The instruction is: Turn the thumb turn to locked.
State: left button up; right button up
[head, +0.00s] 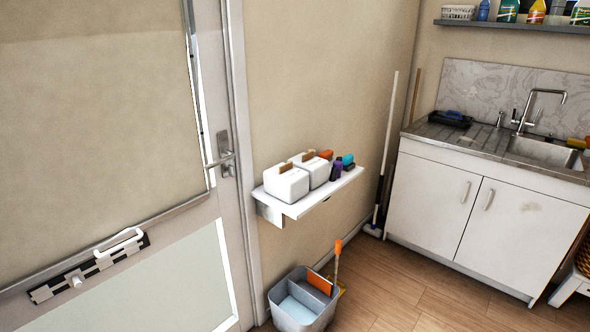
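A door (90,130) fills the left of the head view. Near its right edge is a metal handle plate (226,148) with a lever (221,160) that points left. Any thumb turn on this plate is too small to make out, so I cannot tell its position. Lower on the door is a dark plate (44,292) with a white pull handle (119,243) and a short pale knob (77,282). I cannot tell whether this knob is the thumb turn. Neither of my grippers is in view.
A small white wall shelf (310,204) with white boxes (287,184) juts out right of the door. A grey bucket (297,308) stands below it on the wood floor. A pole (384,150) leans in the corner beside a white sink cabinet (470,205). The floor before the cabinet is clear.

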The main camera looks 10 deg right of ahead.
aim_at(230, 168)
jog(key=i+j+z, duration=0.1)
jog(key=i+z, duration=0.3)
jog(key=i+j+z, duration=0.1)
jog(key=z, duration=0.3)
jog(key=i+j, duration=0.05)
